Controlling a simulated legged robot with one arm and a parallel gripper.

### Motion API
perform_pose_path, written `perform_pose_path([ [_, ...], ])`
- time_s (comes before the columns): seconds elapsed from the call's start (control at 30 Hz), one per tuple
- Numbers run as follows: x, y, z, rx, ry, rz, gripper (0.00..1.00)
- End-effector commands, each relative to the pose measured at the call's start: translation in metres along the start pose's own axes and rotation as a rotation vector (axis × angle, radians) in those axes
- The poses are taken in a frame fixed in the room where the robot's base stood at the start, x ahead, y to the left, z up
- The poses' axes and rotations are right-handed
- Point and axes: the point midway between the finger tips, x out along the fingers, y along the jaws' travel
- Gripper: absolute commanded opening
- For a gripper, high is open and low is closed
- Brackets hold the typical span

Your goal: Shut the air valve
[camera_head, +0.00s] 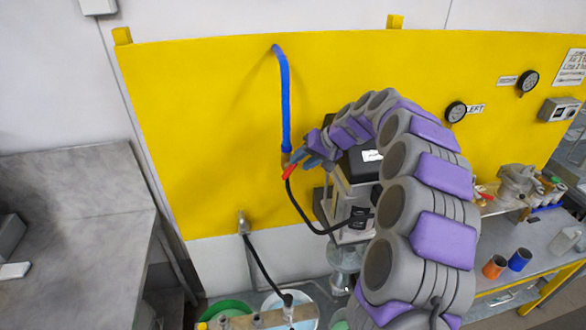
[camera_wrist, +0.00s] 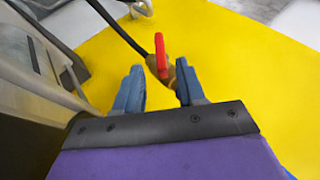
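The air valve has a red lever handle (camera_head: 290,172) and a brass body, at the lower end of a blue hose (camera_head: 284,100) on the yellow panel. In the wrist view the red handle (camera_wrist: 160,54) stands up from the brass body (camera_wrist: 168,76). My gripper (camera_head: 308,157) is just right of the valve in the head view. In the wrist view my gripper (camera_wrist: 160,84) is open, its two blue fingers apart. The handle and brass body appear between or just beyond the fingertips, the right tip overlapping the brass. I cannot tell whether they touch.
The yellow panel (camera_head: 200,130) lies behind the valve. A black hose (camera_head: 303,215) runs from the valve towards a black-topped machine (camera_head: 366,166) beside my arm. Drums stand below, a grey bench (camera_head: 75,240) is at left, and gauges (camera_head: 456,111) are at right.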

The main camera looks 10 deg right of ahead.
Motion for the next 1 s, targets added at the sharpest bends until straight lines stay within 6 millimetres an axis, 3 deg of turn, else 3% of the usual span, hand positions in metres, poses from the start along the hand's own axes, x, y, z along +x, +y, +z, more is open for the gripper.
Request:
perform_pose_path([
  [0.2,-0.051,0.001,-0.001,0.000,0.005,0.000,0.39],
  [0.5,-0.097,0.001,-0.002,0.002,0.000,0.000,0.39],
  [0.93,-0.107,0.001,-0.001,0.002,-0.003,0.000,0.39],
  [1.0,-0.105,0.000,0.000,0.000,-0.008,0.004,0.33],
])
